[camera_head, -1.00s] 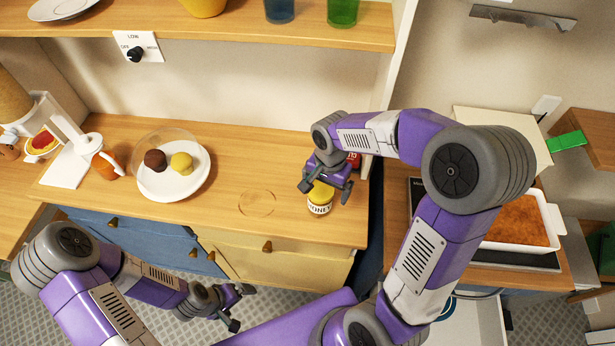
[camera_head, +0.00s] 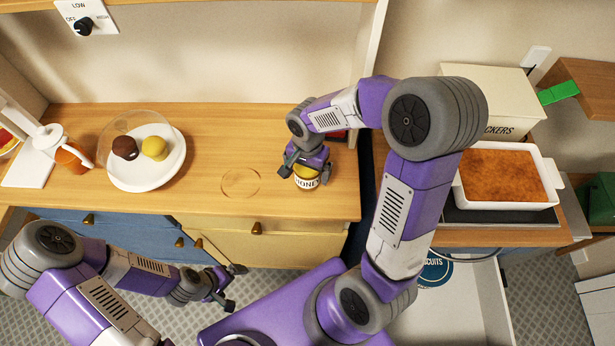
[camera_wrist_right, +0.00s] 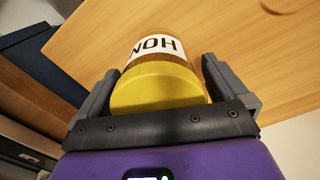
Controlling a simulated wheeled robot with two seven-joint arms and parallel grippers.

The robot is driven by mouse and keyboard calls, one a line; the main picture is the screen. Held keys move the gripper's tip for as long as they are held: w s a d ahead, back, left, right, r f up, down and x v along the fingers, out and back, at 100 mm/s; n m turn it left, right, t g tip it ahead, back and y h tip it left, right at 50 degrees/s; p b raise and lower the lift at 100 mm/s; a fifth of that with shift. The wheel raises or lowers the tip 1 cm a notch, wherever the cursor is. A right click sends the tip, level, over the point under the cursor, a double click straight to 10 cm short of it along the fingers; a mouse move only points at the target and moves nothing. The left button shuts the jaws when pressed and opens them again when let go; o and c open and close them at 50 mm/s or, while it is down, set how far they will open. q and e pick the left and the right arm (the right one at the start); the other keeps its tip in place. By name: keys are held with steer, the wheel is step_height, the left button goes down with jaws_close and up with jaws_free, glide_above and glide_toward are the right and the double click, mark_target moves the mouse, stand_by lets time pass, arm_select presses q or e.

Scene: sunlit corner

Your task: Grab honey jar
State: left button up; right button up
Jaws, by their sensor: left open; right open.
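The honey jar (camera_head: 308,180) stands on the wooden counter, a small jar with a yellow lid and a white label reading HONEY. My right gripper (camera_head: 306,168) is over it, partly hiding its lid in the head view. In the right wrist view, the jar (camera_wrist_right: 157,72) lies between the two fingers of my right gripper (camera_wrist_right: 160,88), which are open with one on each side. I cannot tell whether either finger touches it. My left gripper (camera_head: 232,286) is open and empty, low in front of the blue and cream drawers.
A white plate (camera_head: 138,184) with a brown and a yellow round treat stands left on the counter (camera_head: 215,150), under a clear dome. A faint ring lies left of the jar. A baking dish (camera_head: 545,170) and a crackers box (camera_head: 470,90) are at right.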

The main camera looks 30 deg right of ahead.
steer(key=shift+f, duration=0.45)
steer(key=shift+c, duration=0.2)
steer(key=c, duration=1.2)
steer(key=shift+r, duration=0.1)
